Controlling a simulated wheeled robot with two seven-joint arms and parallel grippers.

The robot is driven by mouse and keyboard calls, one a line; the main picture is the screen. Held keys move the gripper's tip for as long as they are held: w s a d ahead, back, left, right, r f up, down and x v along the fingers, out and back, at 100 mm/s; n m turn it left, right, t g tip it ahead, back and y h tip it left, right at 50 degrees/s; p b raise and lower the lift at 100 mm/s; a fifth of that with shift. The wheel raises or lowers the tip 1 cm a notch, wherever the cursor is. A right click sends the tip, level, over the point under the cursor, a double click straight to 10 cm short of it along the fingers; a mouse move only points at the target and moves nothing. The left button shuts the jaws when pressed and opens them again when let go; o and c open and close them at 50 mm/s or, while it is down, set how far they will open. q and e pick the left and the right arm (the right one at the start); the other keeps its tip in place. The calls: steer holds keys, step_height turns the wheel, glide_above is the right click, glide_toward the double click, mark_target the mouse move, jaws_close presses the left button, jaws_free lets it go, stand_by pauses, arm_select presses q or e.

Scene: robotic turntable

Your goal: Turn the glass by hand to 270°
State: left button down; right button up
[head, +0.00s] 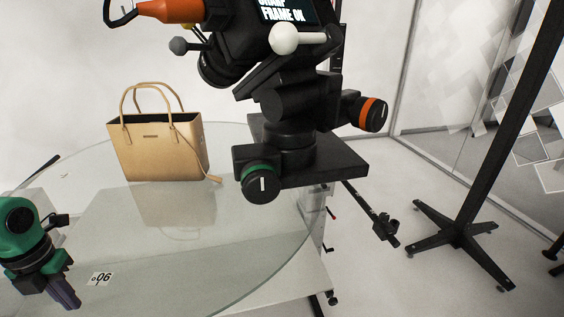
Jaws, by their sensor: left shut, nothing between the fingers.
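The round glass turntable (250,273) fills the left and middle of the head view. A label reading 90° (101,279) shows upside down near the glass's front left. A tan handbag (157,148) stands upright on the glass toward the back, its reflection below it. My left gripper (68,298), on a green and black wrist, is at the lower left, just left of the label. It is shut and empty. I cannot tell whether its fingertips touch the glass. My right gripper is not in view.
A black camera rig (290,130) with orange and green knobs stands over the glass's right edge. A black stand (460,235) with spread feet is on the floor at right. A glass wall (440,90) is behind. Open floor lies between.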

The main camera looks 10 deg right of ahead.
arm_select(q)
steer(key=shift+f+b, duration=0.55)
steer(key=shift+f, duration=0.3)
